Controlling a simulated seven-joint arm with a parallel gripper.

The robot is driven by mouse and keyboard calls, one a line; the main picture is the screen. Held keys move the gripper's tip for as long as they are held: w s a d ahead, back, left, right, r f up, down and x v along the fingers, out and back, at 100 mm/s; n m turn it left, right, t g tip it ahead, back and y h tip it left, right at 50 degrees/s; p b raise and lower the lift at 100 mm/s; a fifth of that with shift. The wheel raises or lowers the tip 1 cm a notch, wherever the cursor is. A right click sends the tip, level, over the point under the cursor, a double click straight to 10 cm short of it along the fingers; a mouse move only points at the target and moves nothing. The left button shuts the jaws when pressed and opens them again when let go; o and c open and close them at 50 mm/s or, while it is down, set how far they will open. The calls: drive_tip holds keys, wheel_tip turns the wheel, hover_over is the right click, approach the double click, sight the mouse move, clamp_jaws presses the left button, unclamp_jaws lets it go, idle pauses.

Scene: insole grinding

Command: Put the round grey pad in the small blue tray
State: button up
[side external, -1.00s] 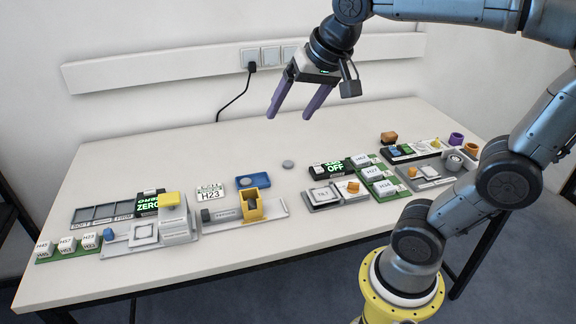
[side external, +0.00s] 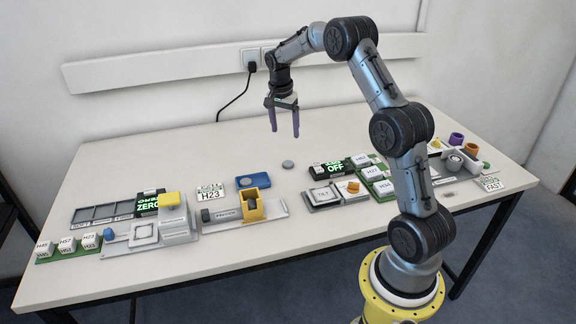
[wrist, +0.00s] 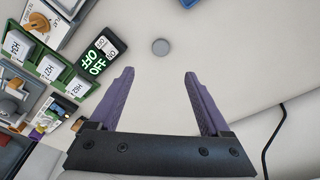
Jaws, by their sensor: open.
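The round grey pad (side external: 288,164) lies flat on the white table, apart from other things. In the wrist view the pad (wrist: 160,47) shows ahead of the two fingertips, roughly midway between them. The small blue tray (side external: 246,183) lies to the left of the pad in the side view, behind a yellow block; it has a round recess.
A display marked OFF (side external: 328,169) and green racks of labelled blocks (side external: 373,177) stand right of the pad. A yellow holder (side external: 257,203) on a grey base is in front of the tray. A black cable (side external: 235,95) hangs at the wall. The table around the pad is clear.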

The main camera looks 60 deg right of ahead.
sight(288, 163)
drive_tip(key=f, duration=0.4)
drive_tip(key=d+f, duration=0.1)
drive_tip(key=f, duration=0.4)
drive_tip(key=d+f, duration=0.1)
drive_tip(key=f, duration=0.3)
drive_tip(key=shift+f, duration=0.15)
drive_tip(key=shift+c, duration=0.3)
clamp_jaws()
